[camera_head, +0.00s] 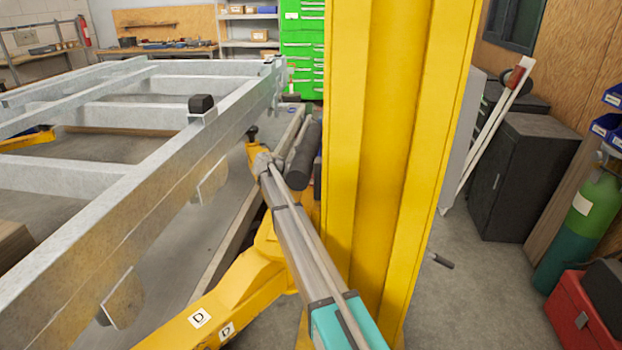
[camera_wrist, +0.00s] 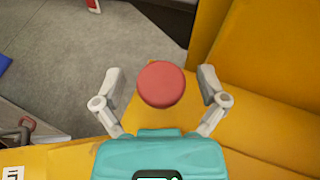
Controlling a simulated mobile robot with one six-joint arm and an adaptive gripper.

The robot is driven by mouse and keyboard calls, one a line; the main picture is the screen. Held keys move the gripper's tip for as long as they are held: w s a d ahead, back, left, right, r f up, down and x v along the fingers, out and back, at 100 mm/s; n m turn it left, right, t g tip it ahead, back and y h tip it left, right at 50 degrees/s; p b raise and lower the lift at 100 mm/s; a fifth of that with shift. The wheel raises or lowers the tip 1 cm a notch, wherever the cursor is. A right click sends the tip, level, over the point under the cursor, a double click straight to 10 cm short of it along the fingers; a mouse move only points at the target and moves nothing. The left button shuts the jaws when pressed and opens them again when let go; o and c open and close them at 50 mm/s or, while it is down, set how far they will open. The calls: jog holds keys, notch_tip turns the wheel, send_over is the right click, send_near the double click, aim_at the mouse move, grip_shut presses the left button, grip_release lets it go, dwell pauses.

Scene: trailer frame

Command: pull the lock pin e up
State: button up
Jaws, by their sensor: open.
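A round red knob (camera_wrist: 161,84), which looks like the top of a lock pin, shows in the wrist view above a yellow steel arm (camera_wrist: 60,158). My gripper (camera_wrist: 160,75) is open, with one grey finger on each side of the knob. Gaps show between the knob and both fingers. The pin's shaft below the knob is hidden. A white label at the lower left edge of the wrist view is cut off, so its letter cannot be read for sure. In the head view the knob and my gripper cannot be made out.
A yellow column (camera_head: 385,150) fills the middle of the head view, close to my arm. The grey trailer frame (camera_head: 150,200) lies at left. A yellow arm labelled D (camera_head: 235,290) runs below.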

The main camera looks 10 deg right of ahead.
grip_shut()
notch_tip(320, 180, up, 4)
jog(key=p, duration=0.3)
jog(key=shift+f, duration=0.25)
jog(key=shift+w, duration=0.1)
grip_release()
dwell(0.5)
